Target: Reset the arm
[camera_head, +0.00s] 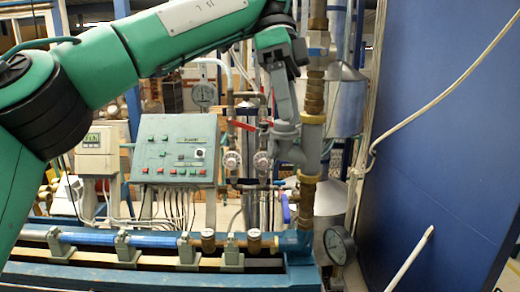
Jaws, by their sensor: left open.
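My left arm (95,68), green with black joints, comes in from the left. It reaches across the top of the view and bends down at the wrist near the vertical pipe. My left gripper (287,140), grey, hangs below the wrist and points down. It is open, with nothing visibly held. It overlaps the brass and grey vertical pipe (311,131) in the picture; I cannot tell whether they touch. My right gripper is out of view.
A grey-green control box (176,150) with buttons stands behind. Round dials (232,161) and red-handled valves are beside my gripper. A blue bench rail (80,238) with clamped meters runs below. A blue panel (445,130) fills the right.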

